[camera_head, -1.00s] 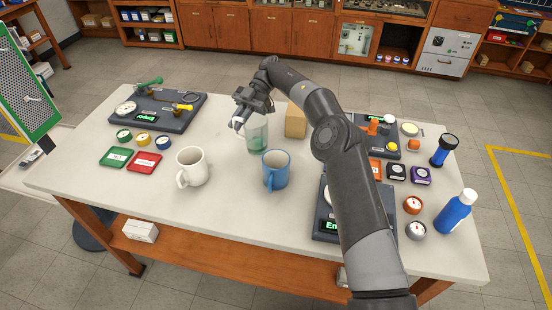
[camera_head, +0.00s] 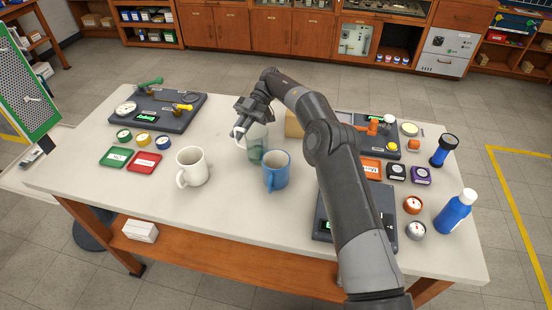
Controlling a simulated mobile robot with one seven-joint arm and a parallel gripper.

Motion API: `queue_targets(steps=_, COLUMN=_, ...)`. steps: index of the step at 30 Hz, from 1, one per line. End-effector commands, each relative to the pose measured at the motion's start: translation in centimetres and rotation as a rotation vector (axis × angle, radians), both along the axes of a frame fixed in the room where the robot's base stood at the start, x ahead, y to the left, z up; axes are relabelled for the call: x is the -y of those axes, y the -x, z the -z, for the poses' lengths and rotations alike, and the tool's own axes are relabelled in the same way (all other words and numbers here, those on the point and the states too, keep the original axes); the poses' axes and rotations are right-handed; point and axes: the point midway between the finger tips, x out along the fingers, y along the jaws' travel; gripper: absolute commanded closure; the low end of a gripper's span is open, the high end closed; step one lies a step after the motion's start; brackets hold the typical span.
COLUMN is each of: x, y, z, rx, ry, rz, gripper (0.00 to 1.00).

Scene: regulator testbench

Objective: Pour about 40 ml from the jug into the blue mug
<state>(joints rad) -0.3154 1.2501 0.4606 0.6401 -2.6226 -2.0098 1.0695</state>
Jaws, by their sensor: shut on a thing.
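The clear jug (camera_head: 255,143) with greenish liquid low in it is behind and slightly left of the blue mug (camera_head: 276,174). The mug stands upright on the table, its handle at its lower left. My gripper (camera_head: 241,131) is shut on the jug at its left side. The jug looks close to upright, and its lower right part overlaps the mug's rim in the picture. I cannot tell whether the jug touches the mug or how high it is above the table.
A cardboard-coloured block (camera_head: 294,123) is behind, partly hidden by my arm. A dark scale (camera_head: 322,228) is at the front right, partly covered by my arm. The table's front left is clear.

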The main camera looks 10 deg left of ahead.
Motion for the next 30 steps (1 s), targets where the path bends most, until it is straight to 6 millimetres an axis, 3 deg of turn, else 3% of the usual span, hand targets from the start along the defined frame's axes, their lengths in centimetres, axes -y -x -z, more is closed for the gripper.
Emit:
queue_targets(steps=18, x=0.9, y=0.9, z=-3.3, rx=0.121, ry=-0.127, rz=0.000, gripper=1.00)
queue_targets(steps=24, x=2.3, y=1.9, z=-8.0, rx=0.243, ry=-0.263, rz=0.005, gripper=1.00)
queue_targets(steps=30, x=3.6, y=3.1, z=-10.3, rx=0.348, ry=-0.378, rz=0.004, gripper=1.00)
